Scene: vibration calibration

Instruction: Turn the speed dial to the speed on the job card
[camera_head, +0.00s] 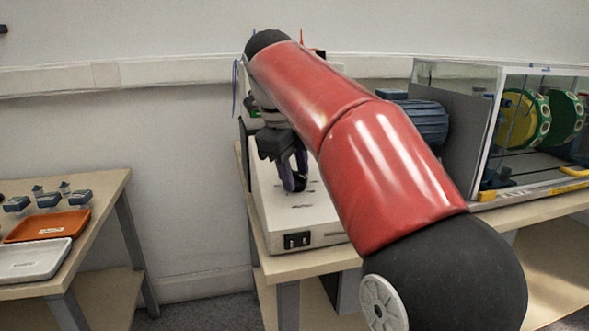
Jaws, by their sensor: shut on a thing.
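My gripper (294,184) points down over the top of a white control box (283,222). Its dark fingers are shut on a small black knob, the speed dial (300,183), which is partly hidden by the fingers. The dial's pointer and scale are too small to read. My red arm crosses in front of the box's right side and hides part of its top. I cannot make out a job card in this view.
The box stands on a wooden bench with a rocker switch (298,240) on its front. A motor (425,121) and a clear-walled enclosure (541,125) with green and yellow discs are at right. A left table holds an orange tray (47,226) and a white tray (33,260).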

